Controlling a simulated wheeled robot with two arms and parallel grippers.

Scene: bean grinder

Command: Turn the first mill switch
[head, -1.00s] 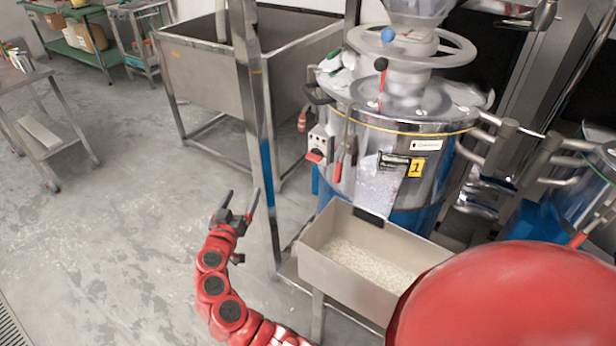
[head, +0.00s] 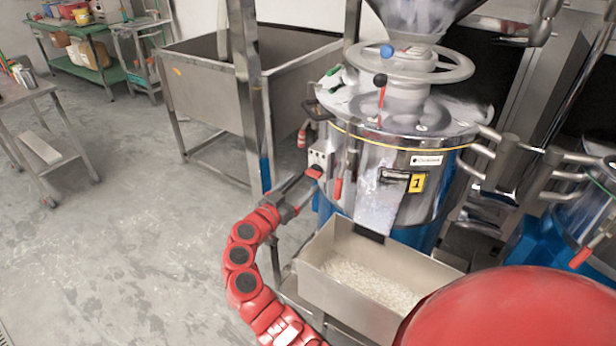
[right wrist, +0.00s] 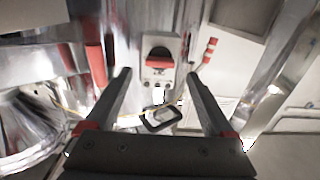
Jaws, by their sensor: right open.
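The mill marked 1 (head: 425,165) is a steel drum with a blue base. On its left side a small pale switch box (head: 320,155) carries a red switch (head: 314,172). In the right wrist view the red switch (right wrist: 158,62) faces me, centred between the fingertips. My right gripper (head: 308,183) is open and empty, close to the box and pointing at it. Its two fingers (right wrist: 158,76) stand to either side of the switch in the picture; contact cannot be told. My left gripper is not in view.
A steel trough with pale grains (head: 335,240) stands in front of the mill. A steel post (head: 246,80) and a large steel bin (head: 205,85) stand behind my gripper. A red-handled lever (head: 340,180) hangs right of the switch box.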

